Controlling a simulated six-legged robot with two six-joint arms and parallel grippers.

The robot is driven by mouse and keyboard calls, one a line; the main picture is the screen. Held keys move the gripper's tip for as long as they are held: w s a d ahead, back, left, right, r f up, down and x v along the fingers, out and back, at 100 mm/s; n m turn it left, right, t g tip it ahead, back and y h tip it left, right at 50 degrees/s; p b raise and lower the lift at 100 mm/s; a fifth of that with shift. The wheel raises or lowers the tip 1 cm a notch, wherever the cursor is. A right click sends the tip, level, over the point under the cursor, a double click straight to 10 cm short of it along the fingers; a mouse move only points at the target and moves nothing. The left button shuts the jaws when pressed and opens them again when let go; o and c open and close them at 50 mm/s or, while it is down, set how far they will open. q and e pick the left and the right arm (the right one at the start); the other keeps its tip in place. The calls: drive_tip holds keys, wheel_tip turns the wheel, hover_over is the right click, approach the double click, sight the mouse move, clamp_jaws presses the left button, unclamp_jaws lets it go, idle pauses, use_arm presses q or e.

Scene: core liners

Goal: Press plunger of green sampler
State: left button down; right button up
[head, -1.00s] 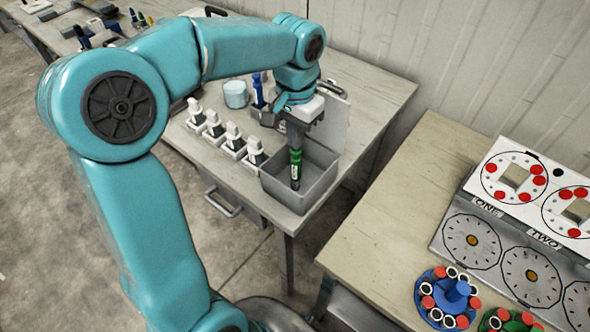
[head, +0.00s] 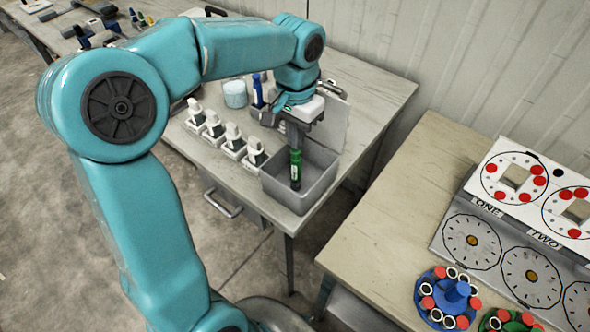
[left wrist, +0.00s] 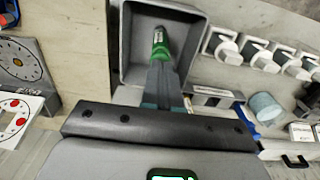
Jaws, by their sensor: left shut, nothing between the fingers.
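The green sampler (head: 295,170) stands roughly upright in the grey bin (head: 301,203) at the table's near corner. It also shows in the left wrist view (left wrist: 160,46), with a pale label and dark lower part. My left gripper (head: 295,146) points down directly over the sampler's top end. Its fingers are shut with nothing between them, and the tips (left wrist: 161,62) meet or nearly meet the top. The plunger is hidden by the fingers, so I cannot tell whether it is pressed in. My right gripper is not in view.
Several white holders (head: 233,142) stand in a row left of the bin. A blue sampler (head: 258,91) and a light blue cup (head: 235,94) are behind. On the right table is a dial board (head: 468,205) with a blue carousel (head: 445,300).

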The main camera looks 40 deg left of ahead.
use_arm(q)
drive_tip(key=shift+f, duration=0.25)
drive_tip(key=shift+f+b, duration=0.35)
drive_tip(key=shift+b, duration=0.1)
drive_tip(key=shift+f+b, duration=0.55)
drive_tip(key=shift+f, duration=0.2)
idle(0.6)
drive_tip(key=shift+r, duration=0.1)
wheel_tip(320, 180, up, 7)
drive_tip(key=p, duration=0.6)
idle(0.5)
